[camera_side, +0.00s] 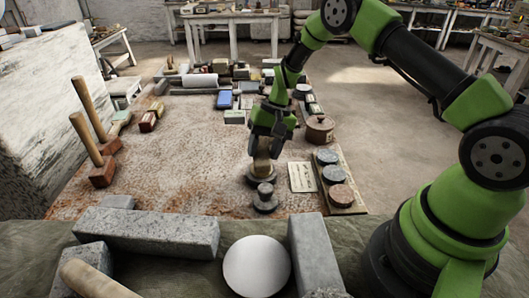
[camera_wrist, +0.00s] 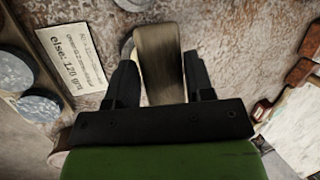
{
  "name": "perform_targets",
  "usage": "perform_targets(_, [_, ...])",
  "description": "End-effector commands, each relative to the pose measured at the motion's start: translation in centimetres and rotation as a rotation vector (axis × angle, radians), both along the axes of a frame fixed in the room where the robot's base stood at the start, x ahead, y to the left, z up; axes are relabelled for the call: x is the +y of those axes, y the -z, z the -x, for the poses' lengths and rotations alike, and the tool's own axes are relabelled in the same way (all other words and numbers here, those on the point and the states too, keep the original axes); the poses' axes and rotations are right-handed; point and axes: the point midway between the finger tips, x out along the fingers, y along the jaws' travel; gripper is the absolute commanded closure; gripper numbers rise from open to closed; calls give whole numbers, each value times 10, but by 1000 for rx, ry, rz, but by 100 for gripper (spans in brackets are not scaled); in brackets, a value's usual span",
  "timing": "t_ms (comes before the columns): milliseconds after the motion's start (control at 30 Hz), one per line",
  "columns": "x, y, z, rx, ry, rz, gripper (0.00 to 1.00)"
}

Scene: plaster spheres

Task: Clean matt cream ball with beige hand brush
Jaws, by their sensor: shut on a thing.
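The matt cream ball (camera_side: 256,266) rests at the front, between grey stone blocks. It looks pale and smooth; any dust on it is too small to tell. My gripper (camera_side: 268,138) is over the worktable, well behind the ball and apart from it. It is shut on the beige hand brush (camera_side: 262,167), which points down towards the tabletop. In the wrist view my gripper (camera_wrist: 160,72) has one finger on each side of the brush (camera_wrist: 160,62). I cannot tell whether the brush touches the table. The ball does not show in the wrist view.
A dark knobbed weight (camera_side: 264,198) stands just in front of the brush. Sanding discs (camera_side: 334,174) and a printed card (camera_side: 301,177) lie to the right. Mallets (camera_side: 103,172) stand at left. Stone blocks (camera_side: 150,232) flank the ball. The table's left middle is clear.

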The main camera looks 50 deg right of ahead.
Motion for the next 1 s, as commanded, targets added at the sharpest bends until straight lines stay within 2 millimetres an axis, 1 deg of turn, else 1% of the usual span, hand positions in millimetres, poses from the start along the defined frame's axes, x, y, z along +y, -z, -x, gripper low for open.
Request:
perform_targets(300, [-12,-4,-14,-1,0,0,76])
perform_targets(500, [-15,-5,-16,1,1,-1,76])
perform_targets(667, [-13,-4,-15,1,0,0,76])
perform_targets(1000, [0,0,-1,0,-1,0,76])
